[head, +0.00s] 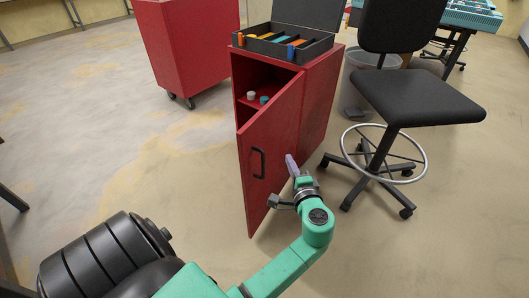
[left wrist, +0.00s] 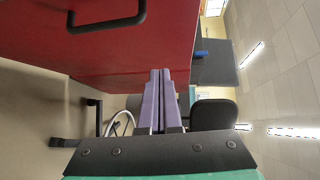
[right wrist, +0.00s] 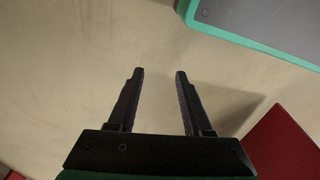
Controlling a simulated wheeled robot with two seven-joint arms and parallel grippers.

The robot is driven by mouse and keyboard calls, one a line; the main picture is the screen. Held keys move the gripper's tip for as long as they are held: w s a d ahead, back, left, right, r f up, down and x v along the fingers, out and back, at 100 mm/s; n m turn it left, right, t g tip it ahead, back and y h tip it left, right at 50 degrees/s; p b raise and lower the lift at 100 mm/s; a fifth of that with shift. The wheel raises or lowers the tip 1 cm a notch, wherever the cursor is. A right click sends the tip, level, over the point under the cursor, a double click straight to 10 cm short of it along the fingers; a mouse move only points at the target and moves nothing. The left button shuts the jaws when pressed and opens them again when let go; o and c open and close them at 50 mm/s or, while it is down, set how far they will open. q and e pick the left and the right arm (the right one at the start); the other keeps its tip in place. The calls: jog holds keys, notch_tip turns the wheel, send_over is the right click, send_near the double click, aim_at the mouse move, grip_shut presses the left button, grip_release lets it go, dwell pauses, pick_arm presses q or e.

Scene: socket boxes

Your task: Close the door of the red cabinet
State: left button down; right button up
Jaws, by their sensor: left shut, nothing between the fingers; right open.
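The red cabinet (head: 318,100) stands in the middle of the head view. Its door (head: 270,150) is swung partly open toward me and has a black handle (head: 258,162). The handle also shows in the left wrist view (left wrist: 108,22). My left gripper (head: 291,163) is shut and empty, at the right of the door's outer face. Its purple fingers (left wrist: 159,95) lie together beside the red door; I cannot tell if they touch it. My right gripper (right wrist: 157,75) is open and empty above the floor in the right wrist view.
An open black tray (head: 283,42) with coloured items sits on the cabinet. Small items (head: 251,96) stand on the inside shelf. A black stool (head: 418,98) is close at the right. Another red cabinet (head: 188,45) on wheels stands behind left. The floor at the left is mostly clear.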

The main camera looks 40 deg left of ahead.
pick_arm(q)
notch_tip(320, 180, up, 4)
jog(key=s+a+n+y, duration=0.1)
jog(key=a+y, duration=0.1)
send_near(260, 122)
jog(key=w, duration=0.4)
jog(key=a, duration=0.4)
jog(key=shift+s+a+r, duration=0.1)
jog(key=shift+s, duration=0.1)
jog(key=shift+a, duration=0.25)
pick_arm(e)
jog(key=shift+w+f, duration=0.1)
jog(key=shift+f, duration=0.3)
pick_arm(q)
jog(key=shift+a, duration=0.15)
